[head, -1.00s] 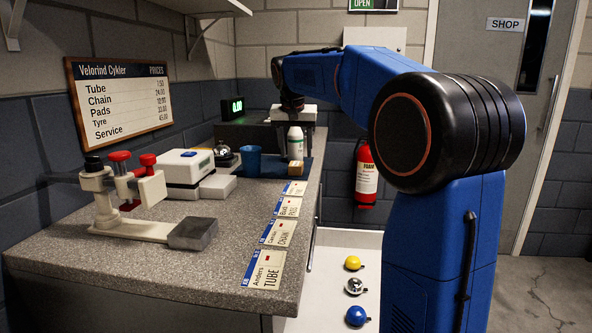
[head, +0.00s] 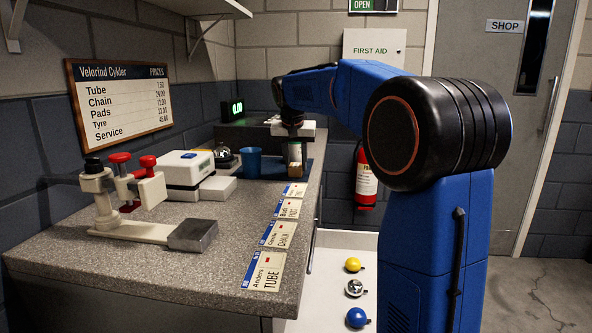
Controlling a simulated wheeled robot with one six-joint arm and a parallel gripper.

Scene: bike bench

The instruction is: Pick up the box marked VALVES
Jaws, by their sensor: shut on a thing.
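My gripper (head: 294,142) is at the far end of the counter, pointing down, below the blue arm. It is shut on a small pale, box-like thing (head: 295,154) that shows just under it. The thing is too small and partly covered to read any marking, so I cannot tell from the print whether it is the VALVES box. I cannot tell whether it touches the surface below.
A blue cup (head: 251,162) stands left of the gripper on a dark blue mat (head: 272,172). Nearer are a bell (head: 223,154), a white device (head: 190,170), a clamp stand (head: 125,205) and several label cards (head: 264,270).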

